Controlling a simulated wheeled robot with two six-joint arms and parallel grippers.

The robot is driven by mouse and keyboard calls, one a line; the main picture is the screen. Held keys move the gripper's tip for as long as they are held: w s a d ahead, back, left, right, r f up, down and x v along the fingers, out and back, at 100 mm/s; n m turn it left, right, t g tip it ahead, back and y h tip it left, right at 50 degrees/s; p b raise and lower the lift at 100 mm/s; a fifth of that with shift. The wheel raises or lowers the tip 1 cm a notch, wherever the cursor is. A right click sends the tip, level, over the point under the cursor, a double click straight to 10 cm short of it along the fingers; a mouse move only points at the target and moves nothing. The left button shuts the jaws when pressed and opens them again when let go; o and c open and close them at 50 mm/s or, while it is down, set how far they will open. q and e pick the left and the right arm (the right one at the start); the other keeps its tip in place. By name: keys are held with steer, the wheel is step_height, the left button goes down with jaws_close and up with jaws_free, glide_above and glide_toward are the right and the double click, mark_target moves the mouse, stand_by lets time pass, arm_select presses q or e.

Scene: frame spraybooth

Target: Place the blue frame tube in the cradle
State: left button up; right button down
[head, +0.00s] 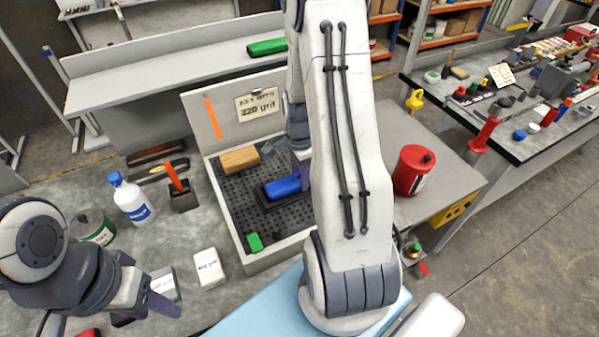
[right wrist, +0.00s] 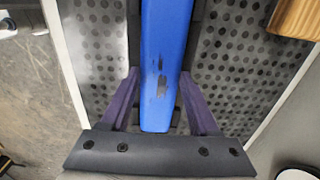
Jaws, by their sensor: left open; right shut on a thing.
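The blue frame tube (head: 283,187) lies inside the booth, and in the right wrist view the blue tube (right wrist: 163,70) runs lengthwise between the purple fingers. My right gripper (right wrist: 160,82) is shut on the tube; in the head view my right arm hides much of it. A dark cradle (head: 266,204) shows below and around the tube, low over the perforated floor. I cannot tell whether the tube is fully seated in it. My left gripper (head: 153,301) is open and empty at the lower left, above the bench, apart from the tube.
The booth (head: 217,125) has raised walls. A wooden block (head: 240,159) and a green block (head: 254,242) lie on its floor. A white bottle (head: 130,199), a tin (head: 92,227) and a white grit block (head: 208,267) stand left of it. A red can (head: 414,170) stands to its right.

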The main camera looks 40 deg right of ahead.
steer(key=shift+f, duration=0.15)
steer(key=shift+c, duration=0.6)
jaws_free()
step_height(320, 180, up, 12)
steer(key=b, duration=0.1)
steer(key=shift+r, duration=0.2)
